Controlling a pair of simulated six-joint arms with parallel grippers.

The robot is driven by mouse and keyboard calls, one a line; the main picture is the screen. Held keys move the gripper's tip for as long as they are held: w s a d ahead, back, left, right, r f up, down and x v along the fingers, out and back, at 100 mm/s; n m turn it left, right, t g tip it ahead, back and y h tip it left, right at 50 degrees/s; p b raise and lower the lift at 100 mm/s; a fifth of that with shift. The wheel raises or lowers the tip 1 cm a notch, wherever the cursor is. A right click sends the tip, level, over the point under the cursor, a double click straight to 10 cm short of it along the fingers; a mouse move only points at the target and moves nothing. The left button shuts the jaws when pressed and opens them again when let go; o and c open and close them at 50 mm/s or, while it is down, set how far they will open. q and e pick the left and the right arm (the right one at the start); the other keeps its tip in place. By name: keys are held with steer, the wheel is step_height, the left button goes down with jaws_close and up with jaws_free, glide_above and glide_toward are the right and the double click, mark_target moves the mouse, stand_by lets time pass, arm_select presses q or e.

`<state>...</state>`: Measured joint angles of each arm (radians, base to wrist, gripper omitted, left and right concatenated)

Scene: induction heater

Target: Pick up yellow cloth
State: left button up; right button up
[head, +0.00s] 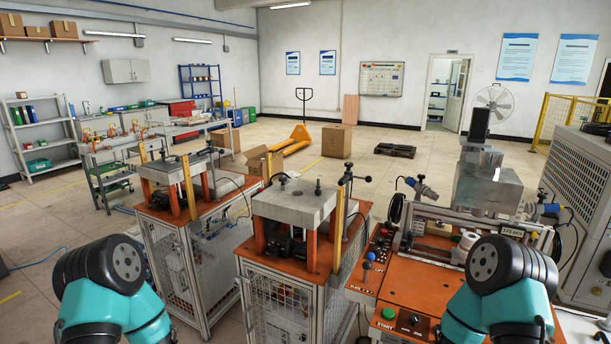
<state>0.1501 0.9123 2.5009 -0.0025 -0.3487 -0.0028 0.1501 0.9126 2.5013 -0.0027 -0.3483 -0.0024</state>
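I see no yellow cloth that I can make out in the head view. Parts of my two arms, teal with black joints, show at the lower left and lower right. Neither of my grippers is in the picture, so I cannot tell what they hold.
A caged machine bench (293,205) stands in the middle, with a similar one (175,170) to its left. An orange control panel (418,292) with a green button (389,313) lies at front right. A yellow pallet jack (292,141) and cardboard box (336,141) stand behind on open floor.

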arm_select(q)
steer(key=shift+o, duration=0.3)
steer(key=o, duration=0.9)
steer(key=shift+o, duration=0.2)
